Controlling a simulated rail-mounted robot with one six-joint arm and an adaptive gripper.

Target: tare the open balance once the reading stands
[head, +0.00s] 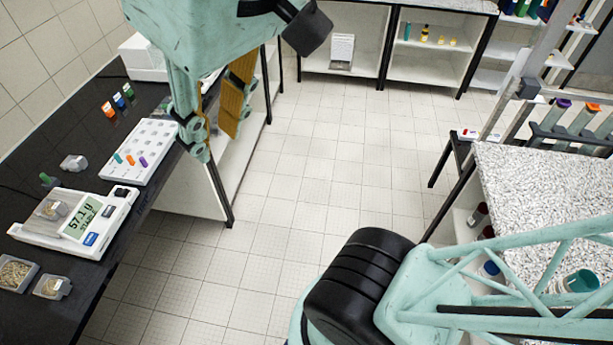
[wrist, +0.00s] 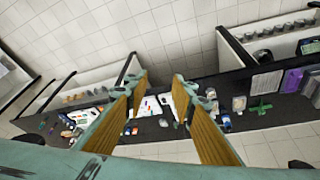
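The open balance (head: 112,222) is white and stands on the black bench at the left of the head view. Its lit display (head: 83,216) reads about 57.1 g, with a small line under it that looks like STABLE. A blue key (head: 90,239) sits below the display and a dark key (head: 121,192) above it. My gripper (head: 215,134) is in the air to the right of and above the balance, touching nothing. Its fingers are apart and empty in the wrist view (wrist: 160,88).
Capped bottles (head: 118,100) stand farther back. Dishes of grains (head: 15,273) sit in front of the balance. A speckled worktop (head: 540,185) is at the right; open floor (head: 275,210) lies between.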

